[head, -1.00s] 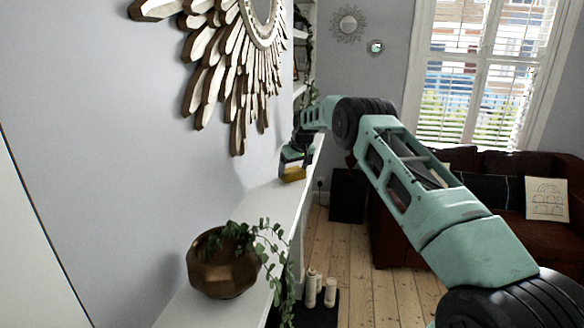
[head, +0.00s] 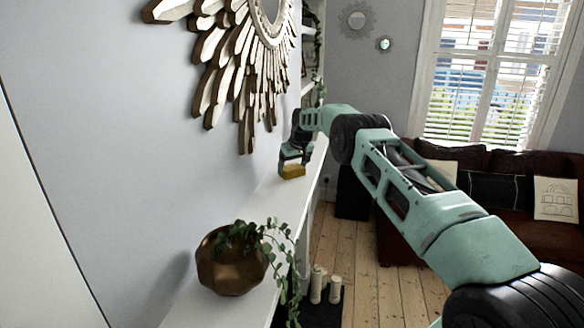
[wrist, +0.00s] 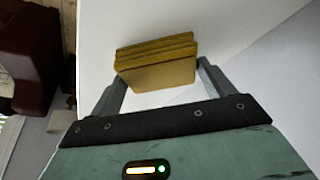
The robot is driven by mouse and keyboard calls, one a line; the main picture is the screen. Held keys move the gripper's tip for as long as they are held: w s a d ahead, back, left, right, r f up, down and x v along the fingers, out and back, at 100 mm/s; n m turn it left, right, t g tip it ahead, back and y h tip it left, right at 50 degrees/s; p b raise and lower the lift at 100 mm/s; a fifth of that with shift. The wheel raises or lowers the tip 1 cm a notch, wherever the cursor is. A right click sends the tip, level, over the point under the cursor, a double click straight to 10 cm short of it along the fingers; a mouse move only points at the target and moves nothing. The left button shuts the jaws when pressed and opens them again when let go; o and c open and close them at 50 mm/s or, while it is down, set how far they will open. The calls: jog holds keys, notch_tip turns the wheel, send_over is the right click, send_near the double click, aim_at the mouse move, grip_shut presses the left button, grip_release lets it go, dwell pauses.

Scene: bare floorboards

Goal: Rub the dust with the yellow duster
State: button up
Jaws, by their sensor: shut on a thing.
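The yellow duster (head: 292,171) is a thick folded block at the end of my arm, over the white mantel shelf in the head view. My gripper (head: 294,160) is shut on it from above. In the wrist view the duster (wrist: 155,62) sits between the two fingers of my gripper (wrist: 157,80), close to or on the white shelf surface (wrist: 220,25). I cannot tell for sure whether it touches the shelf. I cannot make out any dust in either view.
A bronze faceted pot (head: 230,265) with a trailing plant stands at the near end of the shelf (head: 262,205). A sunburst mirror frame (head: 245,70) hangs on the wall above. White candles (head: 326,285) stand below. A dark red sofa (head: 400,235) is at right.

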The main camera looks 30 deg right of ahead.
aim_at(301, 169)
jog(key=shift+s+d+f+b, duration=0.2)
jog(key=shift+s+d+b, duration=0.55)
jog(key=shift+s+d, duration=0.4)
jog(key=shift+w+a+r+p, duration=0.2)
jog(key=shift+w+a+p, duration=0.1)
jog(key=shift+p, duration=0.15)
jog(key=shift+w+a+p, duration=1.05)
jog(key=shift+w+a, duration=0.1)
jog(key=shift+w, duration=0.05)
jog(key=shift+r, duration=0.1)
jog(key=shift+r, duration=3)
notch_tip(301, 169, up, 3)
